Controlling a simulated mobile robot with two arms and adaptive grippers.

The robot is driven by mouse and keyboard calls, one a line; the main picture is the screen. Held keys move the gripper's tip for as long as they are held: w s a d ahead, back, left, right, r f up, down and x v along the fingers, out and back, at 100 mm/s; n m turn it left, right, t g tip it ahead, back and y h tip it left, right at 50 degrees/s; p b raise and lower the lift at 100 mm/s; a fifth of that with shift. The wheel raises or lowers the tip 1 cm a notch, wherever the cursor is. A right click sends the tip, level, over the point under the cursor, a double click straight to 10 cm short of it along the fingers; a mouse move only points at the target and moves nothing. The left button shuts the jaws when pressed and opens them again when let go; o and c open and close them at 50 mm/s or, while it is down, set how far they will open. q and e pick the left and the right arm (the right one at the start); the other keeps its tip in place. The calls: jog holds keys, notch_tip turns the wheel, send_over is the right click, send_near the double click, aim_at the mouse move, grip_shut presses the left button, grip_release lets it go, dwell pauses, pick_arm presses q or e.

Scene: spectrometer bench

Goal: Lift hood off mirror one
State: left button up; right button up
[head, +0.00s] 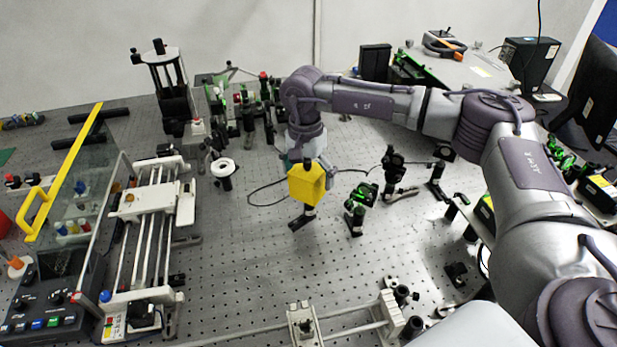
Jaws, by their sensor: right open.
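A yellow hood (308,184) sits over the top of a black post mount (303,216) near the middle of the perforated bench. The mirror under the hood is hidden. My right arm comes in from the right, and its wrist points down above the hood. My right gripper (314,164) is open at the top and back of the hood. The hood hides part of it, and I cannot tell whether the fingers touch the hood. My left gripper is not in view.
Green and black optic mounts (358,208) stand close to the right of the hood. A round white-topped post (223,170) stands to its left. A rail stage (150,210) lies further left. The bench (255,250) in front of the hood is mostly clear.

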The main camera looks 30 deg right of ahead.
jog(key=shift+f, duration=1.15)
jog(key=shift+r, duration=0.1)
jog(key=c, duration=1.2)
